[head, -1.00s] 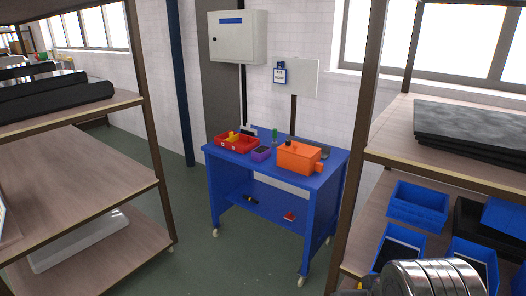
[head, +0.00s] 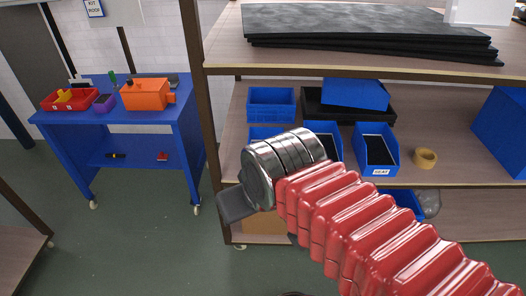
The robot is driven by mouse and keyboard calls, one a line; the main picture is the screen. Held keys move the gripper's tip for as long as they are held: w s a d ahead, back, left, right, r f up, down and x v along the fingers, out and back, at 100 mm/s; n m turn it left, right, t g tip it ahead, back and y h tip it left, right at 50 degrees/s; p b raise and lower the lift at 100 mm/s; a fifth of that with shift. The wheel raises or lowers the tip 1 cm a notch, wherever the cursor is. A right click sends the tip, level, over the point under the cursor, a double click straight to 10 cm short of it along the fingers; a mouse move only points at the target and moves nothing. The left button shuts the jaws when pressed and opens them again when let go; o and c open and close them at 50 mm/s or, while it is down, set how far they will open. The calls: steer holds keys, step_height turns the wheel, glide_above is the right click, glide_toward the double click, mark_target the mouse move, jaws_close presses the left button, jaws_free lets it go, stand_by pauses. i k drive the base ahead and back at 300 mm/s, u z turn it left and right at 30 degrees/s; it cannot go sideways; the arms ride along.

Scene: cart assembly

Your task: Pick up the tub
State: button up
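Several blue tubs stand on the shelf unit at the right; I cannot tell which one the task means. One blue tub (head: 271,104) stands at the back of the middle shelf. A labelled blue tub (head: 376,160) with dark contents stands at the front, right of my arm. Another blue tub (head: 261,132) is partly hidden behind my arm. On the blue cart are a red tray (head: 70,101) with items in it and a small purple tub (head: 104,102). My gripper (head: 238,204) is a dark shape at the arm's end, before the shelf's left post; its fingers cannot be made out.
The blue cart (head: 142,125) stands at the left with an orange box (head: 146,94) on top. The shelf unit has a brown upright post (head: 201,100) and black sheets (head: 370,35) on its upper shelf. A tan ring (head: 425,158) lies right of the tubs. Green floor (head: 135,225) is clear before the cart.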

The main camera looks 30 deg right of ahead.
mark_target(105, 103)
steer(key=u, duration=0.95)
steer(key=i, duration=0.7)
